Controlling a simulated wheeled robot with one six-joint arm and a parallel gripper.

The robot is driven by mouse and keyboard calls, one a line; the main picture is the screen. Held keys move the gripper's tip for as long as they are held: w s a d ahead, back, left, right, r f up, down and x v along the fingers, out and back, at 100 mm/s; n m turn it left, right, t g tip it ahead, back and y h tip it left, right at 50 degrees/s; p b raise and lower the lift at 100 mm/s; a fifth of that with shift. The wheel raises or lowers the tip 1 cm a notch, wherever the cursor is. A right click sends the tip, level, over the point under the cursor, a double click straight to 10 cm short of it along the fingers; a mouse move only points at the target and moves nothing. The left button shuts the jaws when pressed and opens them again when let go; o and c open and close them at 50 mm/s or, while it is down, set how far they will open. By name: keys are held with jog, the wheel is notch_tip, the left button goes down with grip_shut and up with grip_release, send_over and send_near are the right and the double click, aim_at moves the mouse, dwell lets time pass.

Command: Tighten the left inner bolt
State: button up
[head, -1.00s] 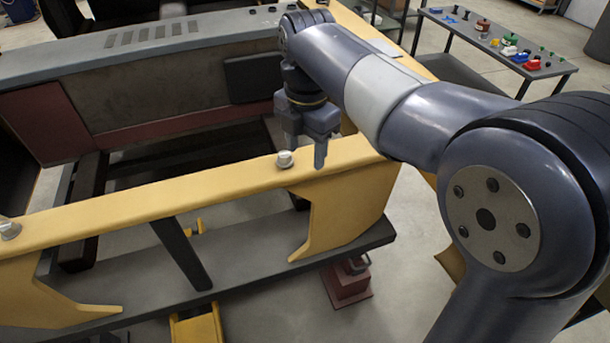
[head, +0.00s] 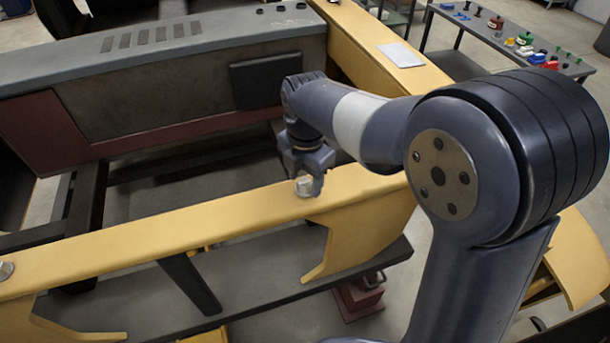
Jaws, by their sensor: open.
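Two silver bolts show on the yellow beam (head: 150,233) in the head view. One bolt (head: 304,187) stands on the beam's top near its right part. The other bolt (head: 6,270) is at the left picture edge, partly cut off. My gripper (head: 306,190) is open and points down at the right-hand bolt. Its fingers appear to be around or right beside that bolt and partly hide it. I cannot tell whether they touch it.
A grey panel with slots (head: 150,40) and a dark frame lie behind the beam. A yellow side beam (head: 405,70) runs at the right. A table (head: 490,40) with several small coloured items stands at the back right. A red block (head: 358,300) is below the beam.

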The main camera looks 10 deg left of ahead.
jog(key=c, duration=1)
